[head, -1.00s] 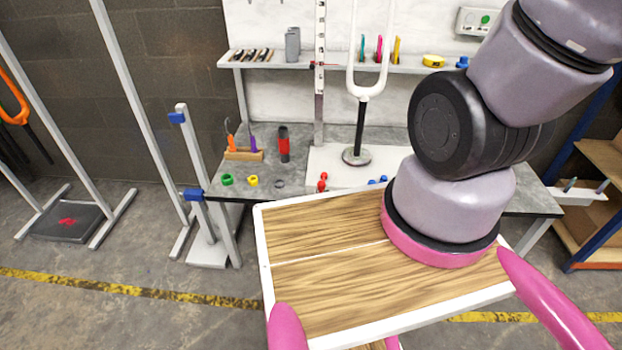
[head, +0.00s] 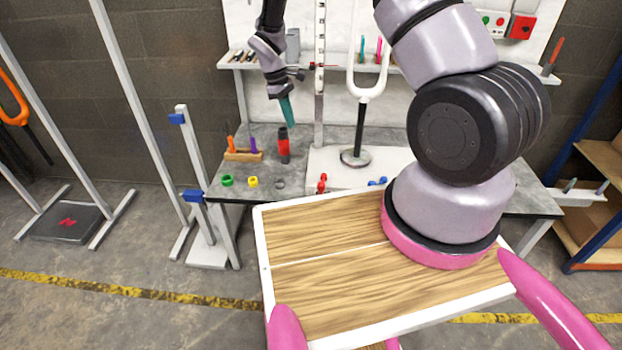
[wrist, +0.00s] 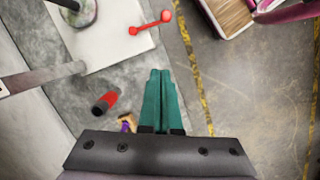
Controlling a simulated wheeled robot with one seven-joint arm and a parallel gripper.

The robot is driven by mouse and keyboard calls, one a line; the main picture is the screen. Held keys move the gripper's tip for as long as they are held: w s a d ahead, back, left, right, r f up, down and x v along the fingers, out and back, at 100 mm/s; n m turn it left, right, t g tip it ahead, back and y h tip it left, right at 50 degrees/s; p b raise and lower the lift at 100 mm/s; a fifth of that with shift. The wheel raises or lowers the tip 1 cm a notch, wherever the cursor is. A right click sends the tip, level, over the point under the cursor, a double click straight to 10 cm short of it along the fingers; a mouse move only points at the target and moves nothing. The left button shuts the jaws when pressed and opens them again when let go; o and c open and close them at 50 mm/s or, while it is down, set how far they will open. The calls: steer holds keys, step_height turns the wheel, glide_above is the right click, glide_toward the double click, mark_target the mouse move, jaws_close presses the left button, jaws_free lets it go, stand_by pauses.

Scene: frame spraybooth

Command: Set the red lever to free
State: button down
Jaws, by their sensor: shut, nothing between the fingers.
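The red lever (head: 322,183) sits at the front edge of the white plate on the grey workbench. In the wrist view the lever (wrist: 150,22) shows as a bar with a round red knob at each end, lying at a slant ahead of the fingertips. Its setting marks are too small to read. My gripper (head: 291,122) hangs above the bench, up and left of the lever, with its teal fingers pointing down. In the wrist view the two fingers of my gripper (wrist: 160,73) lie together, empty and apart from the lever.
The white plate (head: 330,157) carries an upright white fork (head: 367,88) on a black post. A red-and-black cylinder (head: 284,148) stands beneath my gripper. A wooden block (head: 243,155) with small tools and coloured rings (head: 252,181) are left. Blue knobs (head: 377,181) lie right of the lever.

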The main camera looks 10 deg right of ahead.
steer(key=s+d+f+n, duration=0.1)
steer(key=s+d+f, duration=0.1)
steer(key=f, duration=0.8)
steer(key=s+d+f+n+g+h, duration=0.1)
steer(key=s+d+f, duration=0.2)
steer(key=f, duration=0.8)
steer(key=shift+s+d+n, duration=0.25)
steer(key=shift+s+n, duration=0.05)
steer(key=shift+s, duration=0.1)
steer(key=shift+f, duration=0.1)
